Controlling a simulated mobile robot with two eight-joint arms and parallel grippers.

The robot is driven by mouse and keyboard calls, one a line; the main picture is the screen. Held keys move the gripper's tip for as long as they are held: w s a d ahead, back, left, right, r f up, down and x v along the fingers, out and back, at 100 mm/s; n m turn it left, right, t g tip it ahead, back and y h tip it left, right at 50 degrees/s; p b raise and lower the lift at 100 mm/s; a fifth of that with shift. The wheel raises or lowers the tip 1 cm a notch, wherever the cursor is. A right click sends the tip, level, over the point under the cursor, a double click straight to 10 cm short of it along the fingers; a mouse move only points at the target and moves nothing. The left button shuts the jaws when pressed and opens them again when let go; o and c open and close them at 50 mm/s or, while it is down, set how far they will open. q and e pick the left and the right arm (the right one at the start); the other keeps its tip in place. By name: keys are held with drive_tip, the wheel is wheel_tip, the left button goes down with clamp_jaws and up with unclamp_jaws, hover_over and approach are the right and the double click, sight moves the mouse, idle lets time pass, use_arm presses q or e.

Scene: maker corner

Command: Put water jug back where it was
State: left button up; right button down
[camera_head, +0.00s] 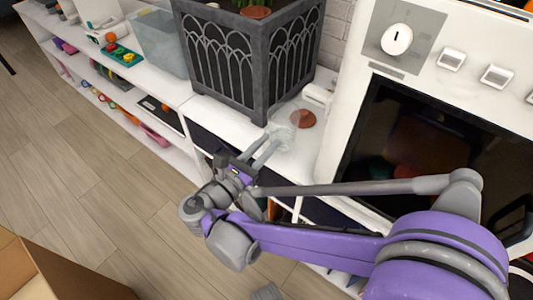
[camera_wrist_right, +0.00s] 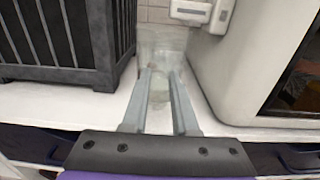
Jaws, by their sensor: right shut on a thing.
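The water jug (camera_head: 286,131) is clear and hard to make out. It is on or just above the white shelf top, in the gap between the dark planter and the white oven-like unit. My right gripper (camera_head: 273,144) reaches into this gap from the front, with its fingers closed on the jug. In the right wrist view the jug (camera_wrist_right: 164,48) shows faintly between and beyond the two grey fingers (camera_wrist_right: 160,88). I cannot tell whether its base touches the shelf. My left gripper is not in view.
The lattice planter (camera_head: 247,60) stands close on the left, the white unit (camera_head: 350,95) close on the right. A brown round thing (camera_head: 302,118) shows beside the jug. A clear bin (camera_head: 160,42) stands farther left. A cardboard box (camera_head: 50,275) is on the floor.

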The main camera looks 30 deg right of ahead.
drive_tip(key=shift+f+b, duration=0.5)
drive_tip(key=shift+f, duration=1.05)
drive_tip(key=shift+f, duration=0.15)
drive_tip(key=c, duration=0.7)
unclamp_jaws()
